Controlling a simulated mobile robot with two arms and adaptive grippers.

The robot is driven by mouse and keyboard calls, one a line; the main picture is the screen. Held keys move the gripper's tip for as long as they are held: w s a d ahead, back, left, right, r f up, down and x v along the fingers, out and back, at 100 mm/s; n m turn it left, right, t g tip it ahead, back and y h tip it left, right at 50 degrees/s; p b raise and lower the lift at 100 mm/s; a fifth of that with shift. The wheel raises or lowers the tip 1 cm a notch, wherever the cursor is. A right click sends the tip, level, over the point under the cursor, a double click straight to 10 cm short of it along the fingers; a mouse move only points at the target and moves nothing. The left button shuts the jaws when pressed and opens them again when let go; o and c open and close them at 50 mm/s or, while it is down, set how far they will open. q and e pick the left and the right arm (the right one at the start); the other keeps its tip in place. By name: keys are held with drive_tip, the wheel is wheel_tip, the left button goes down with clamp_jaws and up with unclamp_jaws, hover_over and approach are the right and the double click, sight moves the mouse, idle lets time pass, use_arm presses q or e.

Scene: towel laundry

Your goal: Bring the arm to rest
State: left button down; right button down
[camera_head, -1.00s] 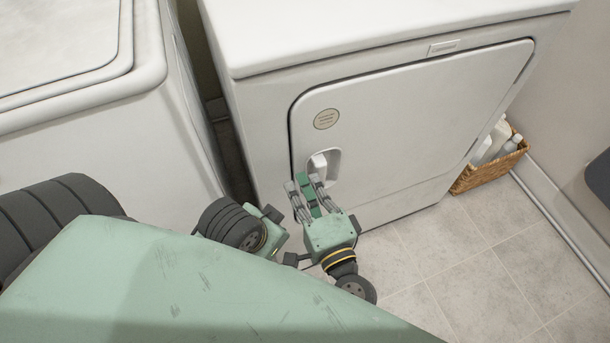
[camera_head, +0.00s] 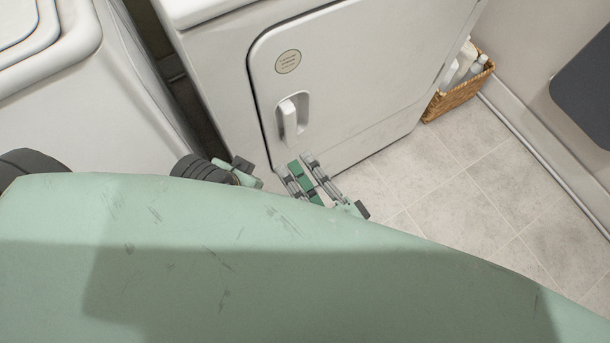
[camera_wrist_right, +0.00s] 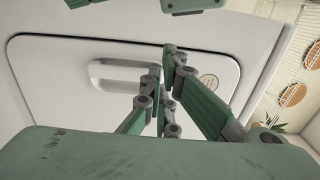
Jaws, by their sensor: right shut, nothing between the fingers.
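My right gripper (camera_head: 296,166) is in front of the lower part of the white dryer door (camera_head: 352,75), below its handle (camera_head: 290,117) in the head view. Its fingers are shut with nothing between them. No contact between the fingers and the handle shows. In the right wrist view the shut fingers (camera_wrist_right: 163,60) appear in front of the door (camera_wrist_right: 62,82), with the recessed handle (camera_wrist_right: 118,76) behind them. The door looks shut. Much of my right arm is hidden behind my green body. My left gripper is not in view.
Another white appliance (camera_head: 85,95) stands to the left, with a narrow dark gap between the two. A wicker basket (camera_head: 455,98) with white bottles sits on the floor right of the dryer. The tiled floor (camera_head: 500,185) in front is clear. A wall runs along the right.

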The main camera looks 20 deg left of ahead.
drive_tip(key=shift+v, duration=1.25)
drive_tip(key=shift+r, duration=0.15)
